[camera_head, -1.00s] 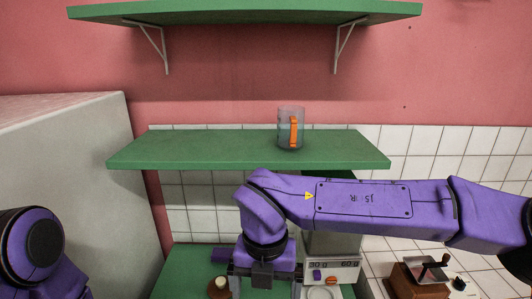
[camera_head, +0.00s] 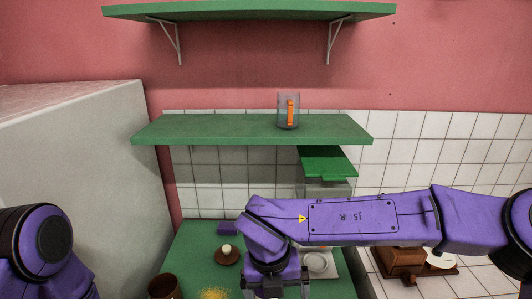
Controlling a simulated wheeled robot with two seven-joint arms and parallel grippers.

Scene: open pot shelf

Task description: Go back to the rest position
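My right arm reaches in from the right across the lower half of the view. Its wrist bends down over the green counter, and my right gripper (camera_head: 272,291) is only partly seen at the bottom edge. Its fingertips are cut off, so I cannot tell whether it is open or shut. Only a bulky purple and black part of my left arm shows at the lower left; the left gripper is out of view. A clear mug (camera_head: 284,111) with an orange handle stands upright on the middle green shelf (camera_head: 210,129), away from both arms.
An empty upper green shelf (camera_head: 250,11) hangs above. On the green counter (camera_head: 195,262) are a brown lid-like piece with a pale knob (camera_head: 227,256), a brown cup (camera_head: 163,287) and yellow grains (camera_head: 215,294). A brown grinder (camera_head: 400,262) stands right; a large pale cabinet (camera_head: 70,150) stands left.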

